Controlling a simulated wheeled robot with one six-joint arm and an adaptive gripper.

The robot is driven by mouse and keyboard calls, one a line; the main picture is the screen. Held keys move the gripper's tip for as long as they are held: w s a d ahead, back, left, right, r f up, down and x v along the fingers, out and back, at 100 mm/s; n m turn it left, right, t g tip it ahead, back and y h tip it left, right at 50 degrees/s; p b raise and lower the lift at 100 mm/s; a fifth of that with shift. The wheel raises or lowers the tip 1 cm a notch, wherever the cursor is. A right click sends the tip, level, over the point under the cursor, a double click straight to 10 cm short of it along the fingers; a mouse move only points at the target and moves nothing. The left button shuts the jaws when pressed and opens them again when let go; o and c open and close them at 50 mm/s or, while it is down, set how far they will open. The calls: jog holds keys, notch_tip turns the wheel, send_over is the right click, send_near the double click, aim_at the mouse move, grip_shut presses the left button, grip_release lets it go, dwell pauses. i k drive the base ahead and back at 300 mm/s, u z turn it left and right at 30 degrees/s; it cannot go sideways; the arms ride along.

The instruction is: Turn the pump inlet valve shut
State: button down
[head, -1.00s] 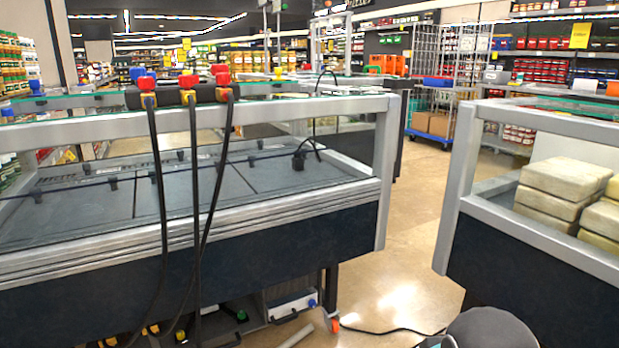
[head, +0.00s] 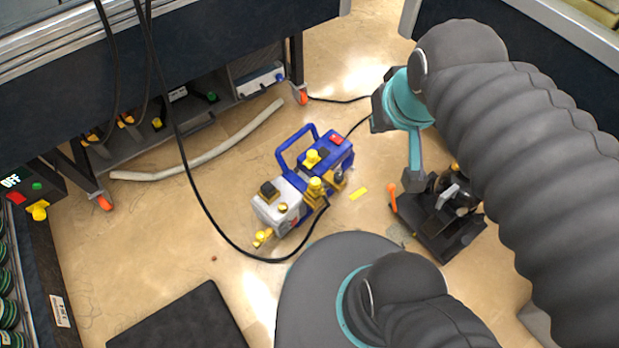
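The vacuum pump (head: 287,205) stands on the floor in the middle of the head view, with a grey-white body, a blue motor end (head: 331,152) and a blue carrying handle. A brass fitting with a yellow knob (head: 315,185) sits on its near right side, where a black hose joins. Another yellow fitting (head: 263,236) is at its lower left end. I cannot tell for sure which is the inlet valve. My gripper (head: 452,197) appears as dark and silver parts below the teal wrist, right of the pump and apart from it. Its fingers are unclear.
A dark low object (head: 440,238) lies under my gripper, with an orange piece (head: 393,196) beside it. A black hose (head: 212,222) and pale tube (head: 205,155) lie left of the pump. A black mat (head: 180,322) is at lower left.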

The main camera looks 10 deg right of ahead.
aim_at(338, 177)
jog(key=u, duration=1.35)
jog(key=k, duration=0.55)
jog(key=z, duration=1)
